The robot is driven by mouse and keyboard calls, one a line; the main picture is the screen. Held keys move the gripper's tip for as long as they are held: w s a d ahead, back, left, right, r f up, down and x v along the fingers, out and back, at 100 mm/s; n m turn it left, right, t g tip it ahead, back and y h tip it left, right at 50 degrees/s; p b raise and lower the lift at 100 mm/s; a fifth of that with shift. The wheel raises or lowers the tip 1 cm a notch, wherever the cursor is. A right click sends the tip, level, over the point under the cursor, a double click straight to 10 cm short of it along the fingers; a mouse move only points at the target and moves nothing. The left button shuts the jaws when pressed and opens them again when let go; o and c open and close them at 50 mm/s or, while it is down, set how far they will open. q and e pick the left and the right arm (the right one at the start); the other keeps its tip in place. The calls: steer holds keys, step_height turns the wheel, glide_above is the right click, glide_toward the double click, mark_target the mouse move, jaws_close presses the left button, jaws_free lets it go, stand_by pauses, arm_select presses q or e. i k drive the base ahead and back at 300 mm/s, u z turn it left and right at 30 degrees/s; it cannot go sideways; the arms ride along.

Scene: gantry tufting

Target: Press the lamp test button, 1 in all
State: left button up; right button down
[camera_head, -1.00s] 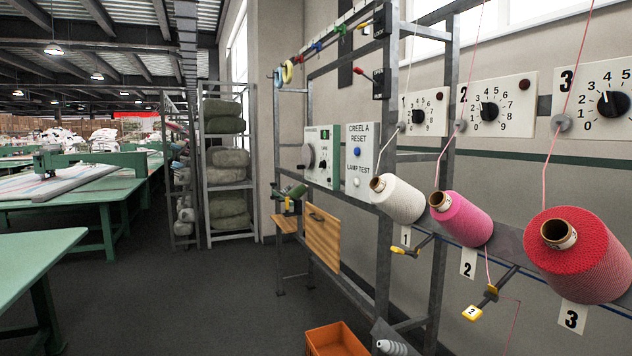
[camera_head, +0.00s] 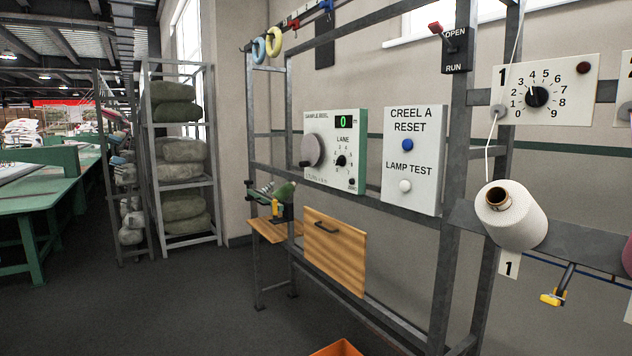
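The lamp test button (camera_head: 405,186) is a small white round knob on a white panel (camera_head: 430,150) mounted on the grey metal frame. It sits below the printed words LAMP TEST. A blue button (camera_head: 407,145) labelled CREEL A RESET is above it on the same panel. Neither of my grippers shows in the head view, and nothing touches or covers the button.
Left of the panel is a sample reel box (camera_head: 335,150) with a crank and dial. A wooden drawer front (camera_head: 334,250) is below it. A white yarn cone (camera_head: 518,222) juts out at right. An orange bin (camera_head: 337,349) is on the floor.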

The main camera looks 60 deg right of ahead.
mark_target(405, 186)
steer(key=z, duration=0.1)
steer(key=i, duration=1.3)
steer(key=z, duration=1.4)
steer(key=i, duration=0.95)
steer(key=z, duration=1.05)
